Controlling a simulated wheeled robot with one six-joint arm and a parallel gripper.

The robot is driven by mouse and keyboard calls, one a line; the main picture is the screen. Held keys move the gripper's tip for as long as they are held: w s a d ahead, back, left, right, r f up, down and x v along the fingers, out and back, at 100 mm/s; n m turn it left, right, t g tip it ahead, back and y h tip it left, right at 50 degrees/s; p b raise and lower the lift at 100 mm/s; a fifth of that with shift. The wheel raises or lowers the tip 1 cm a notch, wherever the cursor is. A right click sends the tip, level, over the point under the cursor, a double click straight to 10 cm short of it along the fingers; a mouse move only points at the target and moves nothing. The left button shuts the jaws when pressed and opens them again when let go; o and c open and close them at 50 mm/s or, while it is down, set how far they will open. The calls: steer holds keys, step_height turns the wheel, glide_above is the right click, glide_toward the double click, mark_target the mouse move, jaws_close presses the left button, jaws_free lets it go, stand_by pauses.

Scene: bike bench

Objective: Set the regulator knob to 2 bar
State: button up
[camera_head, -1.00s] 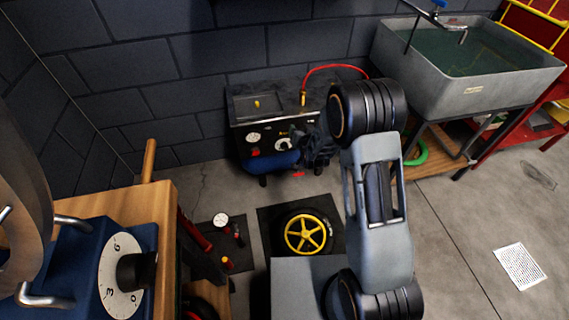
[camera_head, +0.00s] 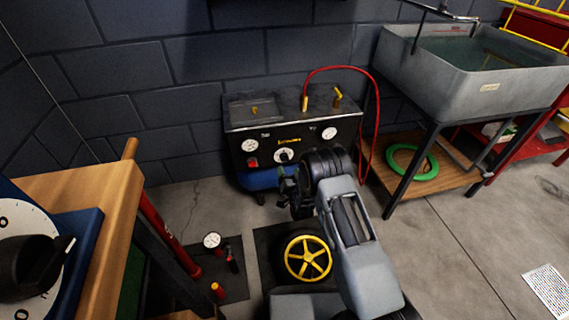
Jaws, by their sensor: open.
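The compressor (camera_head: 290,112) stands against the back wall, a dark box over a blue tank. Its front panel carries a white regulator dial with a dark knob (camera_head: 285,156) at the middle, a gauge (camera_head: 249,146) at the left and another gauge (camera_head: 329,133) at the right. A red switch (camera_head: 253,163) sits below the left gauge. The knob's setting is too small to read. My gripper (camera_head: 285,190) is open and looks empty, just below the knob in the picture. Whether it touches the compressor cannot be told. My wrist hides the panel's lower right.
A red hose (camera_head: 378,110) loops from the compressor's top down its right side. A sink (camera_head: 470,75) stands at the right. A yellow-spoked wheel (camera_head: 307,258) lies on the floor in front. A wooden bench (camera_head: 90,195) with a large dial is at the left.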

mark_target(285, 159)
steer(key=shift+w+a+b, duration=0.25)
steer(key=shift+w+b, duration=0.15)
steer(key=shift+w, duration=0.75)
steer(key=shift+w+a+b, duration=0.2)
steer(key=shift+w+b, duration=0.15)
steer(key=shift+w, duration=0.85)
steer(key=shift+w+a+b, duration=0.25)
steer(key=shift+w+b, duration=0.15)
steer(key=shift+w, duration=0.75)
steer(key=c, duration=0.9)
